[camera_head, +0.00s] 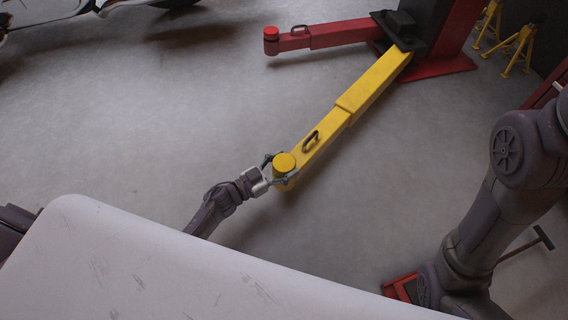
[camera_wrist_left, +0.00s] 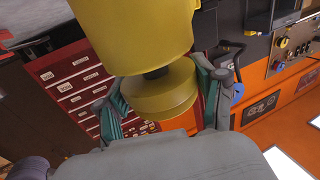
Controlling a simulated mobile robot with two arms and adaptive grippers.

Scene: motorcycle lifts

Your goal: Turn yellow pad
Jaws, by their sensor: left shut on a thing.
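The yellow pad (camera_head: 284,160) is a round disc on top of the near end of the yellow lift arm (camera_head: 350,108). My left gripper (camera_head: 277,168) reaches it from the lower left, with its fingers on both sides of the pad, shut on it. In the left wrist view the pad (camera_wrist_left: 160,95) sits between the two fingers (camera_wrist_left: 166,92). A short dark stem joins it to the larger yellow cylinder of the arm's end (camera_wrist_left: 130,32). My right arm shows at the right of the head view, but its gripper is out of view.
A red lift arm (camera_head: 335,34) with a red pad extends from the red post base (camera_head: 440,68). Yellow stands (camera_head: 520,48) are at the upper right. A red object (camera_head: 399,286) lies beside my right arm. Grey floor left of the yellow arm is clear.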

